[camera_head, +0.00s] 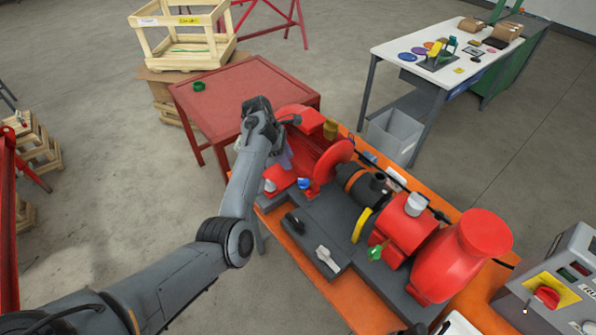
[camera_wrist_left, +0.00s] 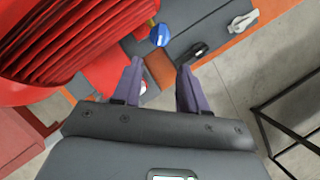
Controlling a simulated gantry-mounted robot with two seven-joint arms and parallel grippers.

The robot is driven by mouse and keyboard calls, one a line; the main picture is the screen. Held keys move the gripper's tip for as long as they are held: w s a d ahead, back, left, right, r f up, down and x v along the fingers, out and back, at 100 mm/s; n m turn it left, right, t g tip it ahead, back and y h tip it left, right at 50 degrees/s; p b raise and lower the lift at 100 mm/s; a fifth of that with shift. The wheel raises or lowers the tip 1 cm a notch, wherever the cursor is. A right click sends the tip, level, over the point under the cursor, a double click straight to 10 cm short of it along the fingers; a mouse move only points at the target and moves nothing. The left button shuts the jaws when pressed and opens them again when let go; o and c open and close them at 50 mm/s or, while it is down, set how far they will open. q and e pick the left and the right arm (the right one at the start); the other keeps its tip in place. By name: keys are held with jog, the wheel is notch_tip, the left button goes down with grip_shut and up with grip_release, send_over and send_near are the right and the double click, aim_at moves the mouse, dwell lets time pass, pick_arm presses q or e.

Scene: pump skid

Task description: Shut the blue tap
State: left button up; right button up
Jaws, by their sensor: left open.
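The blue tap (camera_head: 304,183) is a small blue knob low on the pump skid, beside the red ribbed motor housing (camera_head: 322,158). The tap also shows at the top middle of the left wrist view (camera_wrist_left: 160,36), with a pale patch on it. My left gripper (camera_head: 286,158) is over the motor end of the skid, up and left of the tap in the head view. In the left wrist view its two purple-grey fingers (camera_wrist_left: 158,75) stand apart with nothing between them, and the tap lies beyond their tips, not touched. My right gripper is in neither view.
A green tap (camera_head: 376,253), a yellow wheel (camera_head: 361,225), a black handle (camera_head: 294,223) and a pale lever (camera_head: 327,258) are on the skid. A red table (camera_head: 240,90) stands behind. A grey panel with a red switch (camera_head: 546,296) is at right.

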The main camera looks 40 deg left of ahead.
aim_at(300, 179)
pick_arm(q)
jog(key=x, duration=1)
grip_shut()
